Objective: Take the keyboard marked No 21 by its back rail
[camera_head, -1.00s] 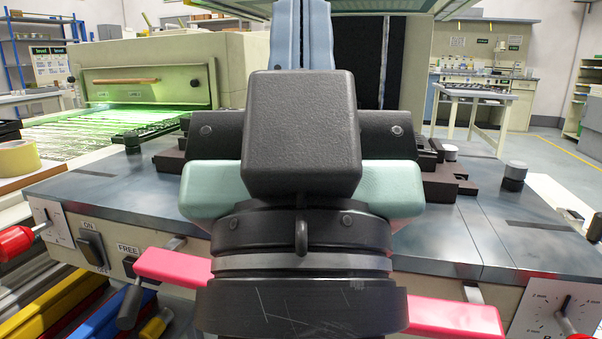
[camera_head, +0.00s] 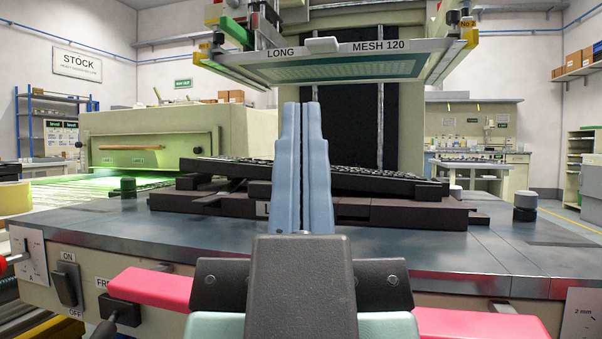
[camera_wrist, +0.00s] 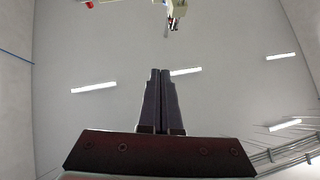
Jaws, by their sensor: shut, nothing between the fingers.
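My gripper (camera_head: 302,108) is shut and empty, its two blue fingers pressed together and pointing up in the head view. Its fingers also stand upright in the wrist view (camera_wrist: 161,75), against the ceiling. A dark keyboard (camera_head: 375,183) lies tilted on a dark brown fixture (camera_head: 400,213) on the machine's grey top, beyond the fingers. Dark keyed parts also show left of the fingers; I cannot tell whether they belong to the same keyboard. The fingers and wrist hide the middle of it. No mark reading No 21 is legible, and I cannot make out a back rail.
A screen frame (camera_head: 345,62) marked LONG and MESH 120 hangs above the fixture. A green-lit dryer (camera_head: 150,150) stands at the left. The grey top's front strip is mostly clear.

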